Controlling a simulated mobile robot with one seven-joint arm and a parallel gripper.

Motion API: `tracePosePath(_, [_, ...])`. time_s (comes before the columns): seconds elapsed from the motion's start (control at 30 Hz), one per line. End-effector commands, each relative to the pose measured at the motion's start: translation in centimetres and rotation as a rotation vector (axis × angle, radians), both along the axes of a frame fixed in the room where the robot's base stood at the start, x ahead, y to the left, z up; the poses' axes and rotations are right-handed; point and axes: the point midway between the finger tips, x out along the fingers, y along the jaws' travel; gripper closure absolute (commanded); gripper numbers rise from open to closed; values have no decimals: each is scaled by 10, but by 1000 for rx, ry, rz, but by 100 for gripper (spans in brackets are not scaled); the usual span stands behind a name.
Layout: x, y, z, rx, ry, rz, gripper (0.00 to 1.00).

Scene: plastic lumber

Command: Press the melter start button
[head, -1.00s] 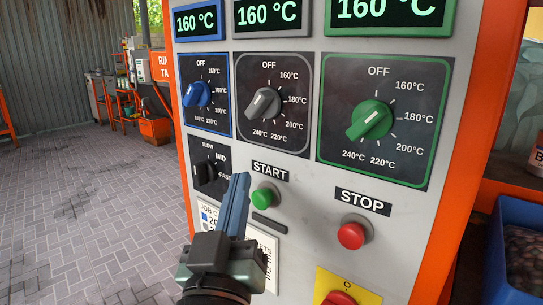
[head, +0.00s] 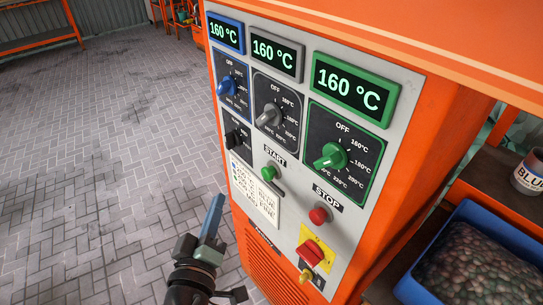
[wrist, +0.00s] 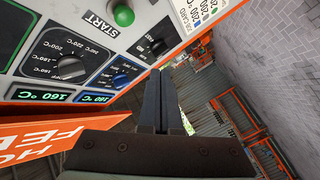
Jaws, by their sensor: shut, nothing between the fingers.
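The green start button (head: 268,173) sits on the grey control panel (head: 291,204), under the START label (head: 274,156). In the wrist view the green button (wrist: 123,14) is at the top edge, beside its label (wrist: 102,24). My gripper (head: 219,200) is shut and empty, its blue-grey fingers pointing up. In the head view it is left of and below the button, by the panel's left edge. In the wrist view its fingertips (wrist: 158,72) are apart from the button. I cannot tell their distance from the panel's face.
A red STOP button (head: 318,215) and a red switch on a yellow plate (head: 312,250) are lower right on the panel. Blue (head: 226,88), grey (head: 268,116) and green (head: 331,156) knobs are above. A blue crate (head: 470,215) stands right. Open paved floor (head: 110,150) lies left.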

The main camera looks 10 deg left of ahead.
Motion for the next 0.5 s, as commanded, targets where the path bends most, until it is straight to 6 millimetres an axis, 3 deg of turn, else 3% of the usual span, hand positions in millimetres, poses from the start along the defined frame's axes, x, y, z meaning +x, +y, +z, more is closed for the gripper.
tracePosePath(0.5, [-7, 6, -3, -38, 16, 13, 100])
